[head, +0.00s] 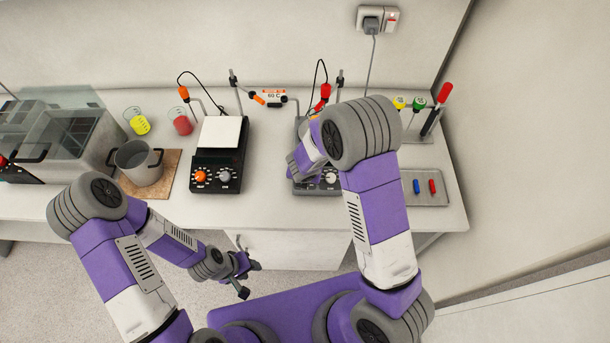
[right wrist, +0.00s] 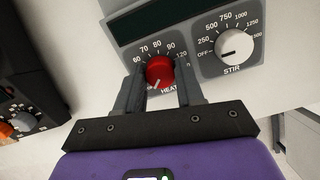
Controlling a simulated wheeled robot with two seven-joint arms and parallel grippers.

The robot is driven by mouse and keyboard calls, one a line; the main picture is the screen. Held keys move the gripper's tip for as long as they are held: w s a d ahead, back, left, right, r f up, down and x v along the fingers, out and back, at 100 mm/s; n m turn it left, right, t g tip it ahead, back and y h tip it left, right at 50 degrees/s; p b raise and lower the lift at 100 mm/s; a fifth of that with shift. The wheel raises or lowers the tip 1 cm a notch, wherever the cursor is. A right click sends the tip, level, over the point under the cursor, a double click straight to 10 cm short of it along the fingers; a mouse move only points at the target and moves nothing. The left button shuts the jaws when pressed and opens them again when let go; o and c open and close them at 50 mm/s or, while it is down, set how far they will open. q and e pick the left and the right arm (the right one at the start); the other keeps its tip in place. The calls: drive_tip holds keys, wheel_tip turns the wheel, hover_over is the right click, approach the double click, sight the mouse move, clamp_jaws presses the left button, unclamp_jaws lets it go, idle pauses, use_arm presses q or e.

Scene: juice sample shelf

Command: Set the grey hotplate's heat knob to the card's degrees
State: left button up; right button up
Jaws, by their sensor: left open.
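The grey hotplate (head: 302,187) stands at the right of the bench, largely hidden behind my right arm. In the right wrist view its front panel (right wrist: 196,77) shows a red HEAT knob (right wrist: 160,70), with its white mark pointing down-left, off the visible numbers. My right gripper (right wrist: 161,88) has a finger on each side of this knob, seemingly touching it. The card (head: 270,96) at the back reads 60 C. My left gripper (head: 250,279) is open and empty, low in front of the bench.
A black hotplate (head: 217,176) with an orange knob stands left of the grey one. The grey STIR knob (right wrist: 234,45) is close to the right finger. A metal pot (head: 139,164), beakers and a glass-lidded bath are at the left; a grey tray (head: 424,188) is at the right.

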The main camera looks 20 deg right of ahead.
drive_tip(key=c, duration=0.5)
drive_tip(key=shift+m, duration=0.3)
drive_tip(key=m+b, duration=0.2)
drive_tip(key=m, duration=0.1)
drive_tip(key=shift+f+b, duration=0.15)
drive_tip(key=shift+b, duration=0.25)
drive_tip(key=m+b, duration=0.2)
drive_tip(key=m, duration=0.2)
drive_tip(key=shift+g+b, duration=0.3)
drive_tip(key=shift+b, duration=0.05)
drive_tip(key=m+b, duration=0.4)
drive_tip(key=m, duration=0.1)
drive_tip(key=shift+m+h, duration=0.3)
drive_tip(key=m+b, duration=0.3)
drive_tip(key=m, duration=0.1)
drive_tip(key=shift+m+g, duration=0.3)
drive_tip(key=shift+g, duration=0.1)
